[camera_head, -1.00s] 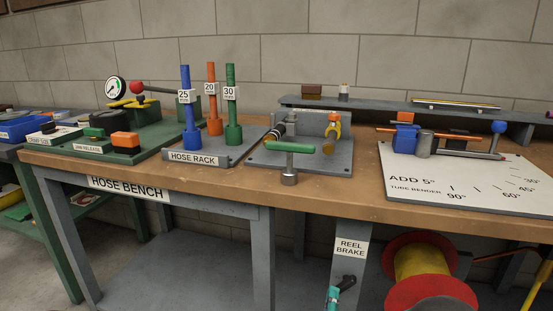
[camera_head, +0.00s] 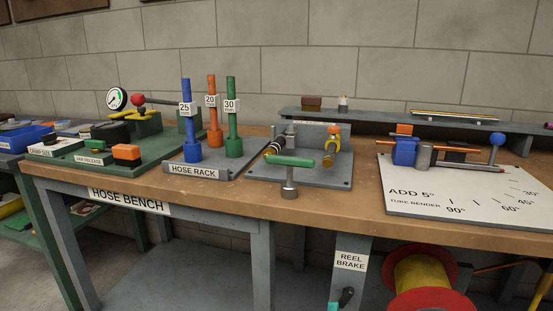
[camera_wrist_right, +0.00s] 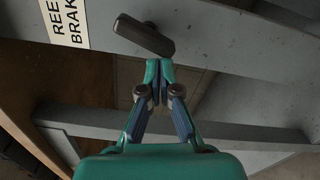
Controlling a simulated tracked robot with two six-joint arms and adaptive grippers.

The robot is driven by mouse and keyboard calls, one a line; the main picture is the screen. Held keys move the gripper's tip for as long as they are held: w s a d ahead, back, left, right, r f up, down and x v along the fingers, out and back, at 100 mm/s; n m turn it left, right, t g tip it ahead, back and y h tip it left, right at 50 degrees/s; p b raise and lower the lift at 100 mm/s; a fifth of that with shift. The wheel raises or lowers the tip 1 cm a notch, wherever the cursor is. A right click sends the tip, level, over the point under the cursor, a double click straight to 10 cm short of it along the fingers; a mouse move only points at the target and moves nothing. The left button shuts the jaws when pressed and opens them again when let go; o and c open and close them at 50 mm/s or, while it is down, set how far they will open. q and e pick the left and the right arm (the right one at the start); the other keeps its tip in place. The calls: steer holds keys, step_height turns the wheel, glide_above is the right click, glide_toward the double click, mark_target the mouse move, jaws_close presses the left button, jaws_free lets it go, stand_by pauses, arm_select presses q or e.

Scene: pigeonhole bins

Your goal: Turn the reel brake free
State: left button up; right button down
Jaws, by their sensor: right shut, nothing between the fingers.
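The reel brake is a small dark lever (camera_head: 347,297) on the grey bench leg, below the white REEL BRAKE label (camera_head: 350,261). In the right wrist view the dark lever (camera_wrist_right: 146,35) lies slanted across the grey leg, with the label (camera_wrist_right: 66,20) to its left. My teal right gripper (camera_wrist_right: 157,82) is shut and empty, its tips just below the lever's right part; I cannot tell whether they touch it. In the head view only a teal bit of my right gripper (camera_head: 333,307) shows at the bottom edge. My left gripper is not in view.
A reel with red flanges and a yellow drum (camera_head: 418,273) stands right of the leg, under the hose bench (camera_head: 300,207). A green-handled tool (camera_head: 290,161) and a white tube bender board (camera_head: 465,190) are on top. A grey rail (camera_wrist_right: 220,132) crosses the wrist view.

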steer(key=shift+b+v, duration=0.3)
steer(key=shift+v, duration=2.65)
steer(key=shift+r, duration=0.1)
steer(key=v, duration=0.7)
steer(key=shift+s, duration=0.25)
